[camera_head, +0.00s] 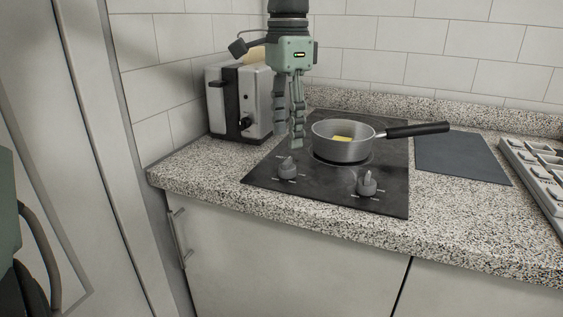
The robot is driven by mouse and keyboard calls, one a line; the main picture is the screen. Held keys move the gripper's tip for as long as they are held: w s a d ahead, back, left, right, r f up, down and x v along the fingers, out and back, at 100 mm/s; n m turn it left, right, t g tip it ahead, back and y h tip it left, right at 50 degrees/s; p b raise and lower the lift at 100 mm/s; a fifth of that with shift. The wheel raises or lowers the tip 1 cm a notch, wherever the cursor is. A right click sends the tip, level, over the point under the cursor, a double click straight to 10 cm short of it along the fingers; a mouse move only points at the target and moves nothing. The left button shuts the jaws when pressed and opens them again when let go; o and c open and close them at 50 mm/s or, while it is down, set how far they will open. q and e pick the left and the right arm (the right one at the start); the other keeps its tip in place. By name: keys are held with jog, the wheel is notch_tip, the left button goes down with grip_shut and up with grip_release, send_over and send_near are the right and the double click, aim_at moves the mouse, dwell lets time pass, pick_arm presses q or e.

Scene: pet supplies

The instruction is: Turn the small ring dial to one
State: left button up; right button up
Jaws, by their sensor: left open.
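Two grey dials stand at the front of the black hob (390,203): a left dial (287,169) and a right dial (367,184). Each has a raised grip and small pale marks around it. I cannot tell from this view which one belongs to the small ring, nor read their settings. My left gripper (290,140) points down above the hob, just behind and above the left dial. It is open and empty, and seems apart from the dial. My right gripper is not in view.
A steel saucepan (340,149) with a yellow piece inside stands on the hob, its black handle (418,130) pointing right. A toaster (240,100) stands behind left. A dark board (462,158) and a grey tray (535,170) lie to the right.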

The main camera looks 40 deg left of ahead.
aim_at(288, 160)
pick_arm(q)
notch_tip(288, 160, down, 5)
jog(key=shift+w+f, duration=0.1)
jog(key=shift+f, duration=0.1)
jog(key=shift+f+p, duration=0.3)
jog(key=shift+f, duration=0.3)
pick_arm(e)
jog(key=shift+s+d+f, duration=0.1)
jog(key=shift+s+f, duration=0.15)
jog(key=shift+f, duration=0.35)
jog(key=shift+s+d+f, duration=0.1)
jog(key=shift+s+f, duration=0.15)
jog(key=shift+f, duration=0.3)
pick_arm(q)
jog(key=c, duration=0.7)
grip_shut()
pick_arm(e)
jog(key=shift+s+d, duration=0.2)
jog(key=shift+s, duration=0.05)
